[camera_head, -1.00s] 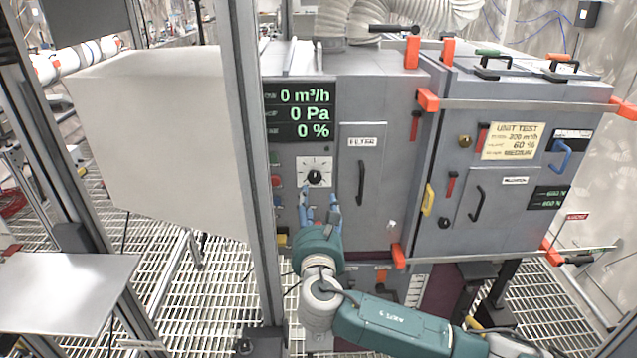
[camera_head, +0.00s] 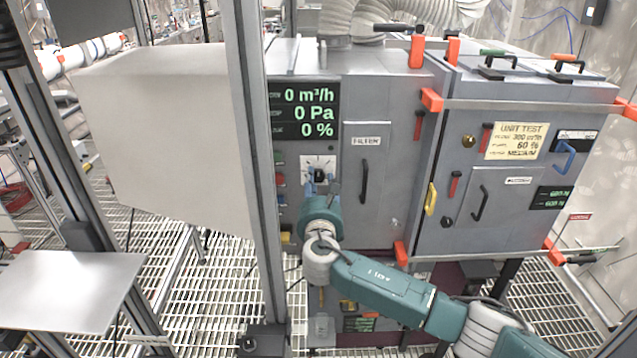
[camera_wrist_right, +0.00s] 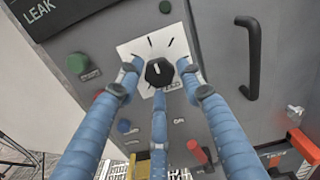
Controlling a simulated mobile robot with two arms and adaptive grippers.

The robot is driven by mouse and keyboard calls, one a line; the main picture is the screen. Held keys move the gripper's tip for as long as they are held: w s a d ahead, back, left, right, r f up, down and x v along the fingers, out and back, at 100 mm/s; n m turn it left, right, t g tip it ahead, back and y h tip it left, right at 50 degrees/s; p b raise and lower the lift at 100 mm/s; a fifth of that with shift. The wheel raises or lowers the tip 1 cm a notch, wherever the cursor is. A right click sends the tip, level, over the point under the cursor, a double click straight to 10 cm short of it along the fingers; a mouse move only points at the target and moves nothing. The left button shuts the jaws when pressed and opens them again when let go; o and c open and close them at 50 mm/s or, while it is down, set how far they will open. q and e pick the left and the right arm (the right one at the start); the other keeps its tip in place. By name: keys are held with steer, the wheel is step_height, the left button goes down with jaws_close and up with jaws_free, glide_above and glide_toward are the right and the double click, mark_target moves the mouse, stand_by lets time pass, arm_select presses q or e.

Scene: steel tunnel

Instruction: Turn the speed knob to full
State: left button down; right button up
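The speed knob (camera_wrist_right: 159,72) is black and round, on a white dial plate (camera_wrist_right: 150,45) with dark tick marks. In the head view the dial plate (camera_head: 307,163) sits below the display, and the gripper partly covers the knob. My right gripper (camera_wrist_right: 159,66) has blue fingers pointing at the panel. One finger is left of the knob, one right and one below, with small gaps showing at the sides. In the head view my right gripper (camera_head: 321,184) is in front of the dial. My left gripper is not in view.
The display (camera_head: 308,112) reads 0 m³/h, 0 Pa and 0 %. A note (camera_head: 513,142) says UNIT TEST, 60 %. Red (camera_wrist_right: 98,98) and green (camera_wrist_right: 78,63) buttons are left of the dial. A black handle (camera_wrist_right: 250,58) is to its right. A metal post (camera_head: 252,150) stands left.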

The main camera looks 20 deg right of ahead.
steer(key=c, duration=0.6)
steer(key=shift+f, duration=0.2)
stand_by(0.9)
steer(key=o, duration=1.2)
steer(key=shift+c, duration=0.2)
steer(key=shift+r, duration=0.1)
steer(key=shift+s, duration=0.1)
steer(key=v, duration=1.1)
steer(key=shift+s, duration=0.4)
steer(key=shift+a, duration=0.1)
